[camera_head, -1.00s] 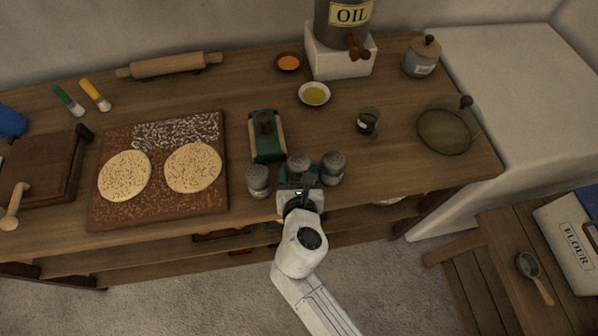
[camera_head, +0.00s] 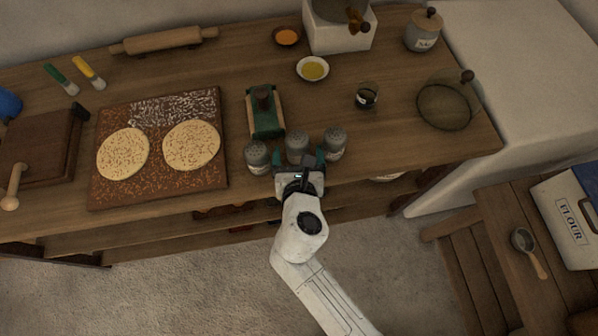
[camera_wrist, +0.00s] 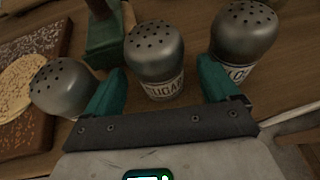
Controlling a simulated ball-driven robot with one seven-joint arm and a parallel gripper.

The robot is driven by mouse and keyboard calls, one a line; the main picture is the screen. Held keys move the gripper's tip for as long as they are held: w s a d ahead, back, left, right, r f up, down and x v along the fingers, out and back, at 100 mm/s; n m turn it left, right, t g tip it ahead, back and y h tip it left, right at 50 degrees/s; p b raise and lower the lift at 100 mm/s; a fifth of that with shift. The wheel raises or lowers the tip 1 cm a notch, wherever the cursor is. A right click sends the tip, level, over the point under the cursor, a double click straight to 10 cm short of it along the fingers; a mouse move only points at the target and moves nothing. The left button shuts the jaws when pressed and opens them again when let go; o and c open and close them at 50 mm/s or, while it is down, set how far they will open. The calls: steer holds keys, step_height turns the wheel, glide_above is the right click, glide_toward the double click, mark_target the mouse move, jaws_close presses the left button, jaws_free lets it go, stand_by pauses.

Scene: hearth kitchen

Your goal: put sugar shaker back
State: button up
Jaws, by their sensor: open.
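Three grey shakers with perforated domed tops stand in a row near the table's front edge. The middle shaker (camera_head: 297,147) has a pale label, upside down and partly hidden in the wrist view (camera_wrist: 156,58); I cannot read it surely as sugar. The left shaker (camera_head: 257,157) and right shaker (camera_head: 335,143) flank it; the right one's label is mostly hidden. My gripper (camera_head: 298,162) is open, its green fingers to either side of the middle shaker. In the wrist view (camera_wrist: 162,85) gaps show between the fingers and that shaker. The right finger is very close to the right shaker.
A green-and-wood tool (camera_head: 265,112) lies just behind the left and middle shakers. A board with two flatbreads (camera_head: 102,190) is to the left. A dark glass (camera_head: 367,95) and a round glass vessel (camera_head: 445,106) stand to the right. Table is clear between them and the right shaker.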

steer(key=v, duration=1)
steer(key=shift+w, duration=0.1)
steer(key=s+d+f+m+g+h, duration=0.1)
steer(key=d+f+m+g+h, duration=0.15)
steer(key=d+m, duration=0.7)
steer(key=d+f+m+g+h, duration=0.2)
steer(key=d+m+g+h, duration=0.1)
steer(key=d+m, duration=0.6)
steer(key=s+d+f+m+g+y, duration=0.1)
steer(key=s+d+m, duration=0.4)
steer(key=m, duration=0.5)
steer(key=s+d+f+m+g+y, duration=0.1)
steer(key=s+d+m+g+y, duration=0.1)
steer(key=s+d+m+g, duration=0.3)
steer(key=s+m+g, duration=0.1)
steer(key=s+m, duration=0.3)
steer(key=shift+s+d+f+m+y, duration=0.2)
steer(key=shift+s+d+m+y, duration=0.05)
steer(key=shift+d+m+y, duration=0.15)
